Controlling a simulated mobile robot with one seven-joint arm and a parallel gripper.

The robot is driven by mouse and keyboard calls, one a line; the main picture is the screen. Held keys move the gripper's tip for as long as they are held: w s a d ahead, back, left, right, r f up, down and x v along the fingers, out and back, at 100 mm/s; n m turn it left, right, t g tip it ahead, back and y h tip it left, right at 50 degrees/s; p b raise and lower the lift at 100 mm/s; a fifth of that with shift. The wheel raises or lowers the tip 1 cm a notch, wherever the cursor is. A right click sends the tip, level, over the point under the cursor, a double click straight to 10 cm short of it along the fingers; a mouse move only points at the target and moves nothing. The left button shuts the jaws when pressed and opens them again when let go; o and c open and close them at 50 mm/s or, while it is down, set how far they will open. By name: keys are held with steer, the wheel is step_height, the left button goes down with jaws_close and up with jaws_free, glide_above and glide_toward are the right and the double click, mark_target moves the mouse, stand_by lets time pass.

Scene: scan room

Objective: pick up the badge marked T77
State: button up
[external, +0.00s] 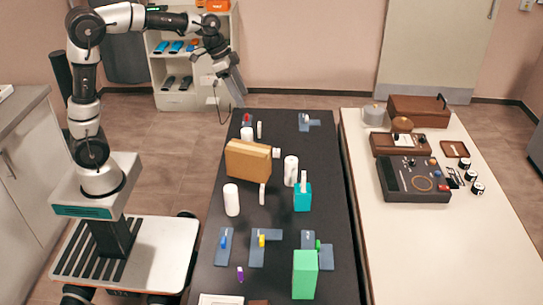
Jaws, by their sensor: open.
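My gripper (236,96) hangs at the far left end of the dark table (280,190), pointing down. It is small in this view, and it is open with nothing visible between its fingers. I cannot read the marking T77 anywhere, and I cannot tell which item is the badge. Several flat blue-grey pieces lie on the dark table: one at the far right (309,123), one at the near left (224,255), one at the near middle (257,257) and one behind the green box (326,258). Some carry small coloured items.
On the dark table stand a tan box (247,161), a green box (305,276), a teal box (303,201) and white cylinders, including one at left (231,200). A cream table (430,250) with a dark case (414,187) is at right. Shelves (183,100) stand behind.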

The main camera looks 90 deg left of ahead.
steer(key=a+f, duration=0.7)
steer(key=a, duration=0.7)
steer(key=b, duration=0.1)
glide_toward(259, 127)
steer(key=f, duration=0.2)
steer(key=w+a+f, duration=0.1)
steer(key=a+f+b, duration=0.1)
steer(key=f, duration=0.1)
steer(key=shift+w+a+f, duration=0.15)
steer(key=shift+f, duration=0.15)
steer(key=shift+x, duration=2.9)
steer(key=shift+w+r, duration=0.1)
steer(key=c, duration=1.1)
